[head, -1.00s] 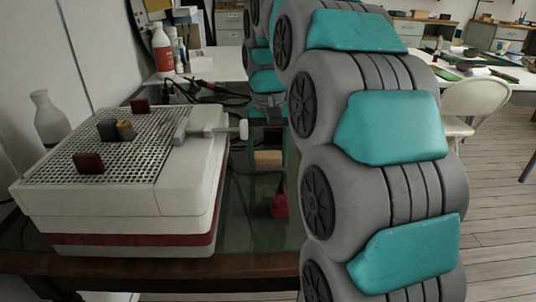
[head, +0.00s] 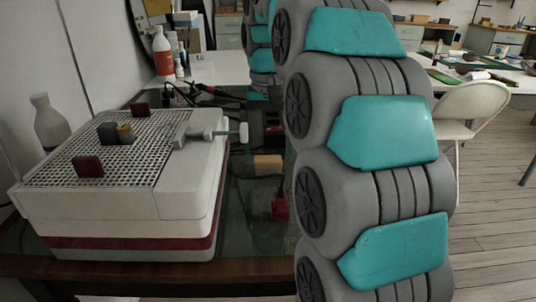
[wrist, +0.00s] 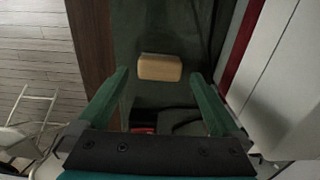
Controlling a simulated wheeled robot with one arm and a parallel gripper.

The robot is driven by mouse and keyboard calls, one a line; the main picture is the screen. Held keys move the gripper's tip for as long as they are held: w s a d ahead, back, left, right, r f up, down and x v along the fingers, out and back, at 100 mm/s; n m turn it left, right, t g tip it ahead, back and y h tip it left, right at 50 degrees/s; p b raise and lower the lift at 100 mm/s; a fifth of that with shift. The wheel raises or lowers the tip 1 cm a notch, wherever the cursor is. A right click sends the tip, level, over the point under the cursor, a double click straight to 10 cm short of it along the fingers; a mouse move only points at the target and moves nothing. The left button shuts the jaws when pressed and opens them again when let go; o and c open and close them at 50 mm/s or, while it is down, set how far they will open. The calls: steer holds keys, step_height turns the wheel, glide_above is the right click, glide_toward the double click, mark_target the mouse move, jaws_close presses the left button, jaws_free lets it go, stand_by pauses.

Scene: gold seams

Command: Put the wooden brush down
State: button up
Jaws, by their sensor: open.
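The wooden brush (head: 267,163) shows as a small, pale wooden block lying on the dark green tabletop, right of the white box. No bristles can be made out. In the wrist view the brush (wrist: 160,67) lies ahead of my gripper (wrist: 161,84), between the lines of its two green fingers. The fingers are wide apart, with nothing held between them, and clear of the brush. In the head view my fingers cannot be made out.
A white box with a perforated top (head: 120,180) stands left of the brush. A red object (head: 281,208) and dark cables lie close by on the table (head: 245,225). A white chair (head: 470,108) stands at right. Bottles (head: 163,52) stand behind.

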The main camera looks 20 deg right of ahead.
mark_target(268, 159)
steer(key=shift+r+p, duration=0.4)
steer(key=shift+r, duration=1.25)
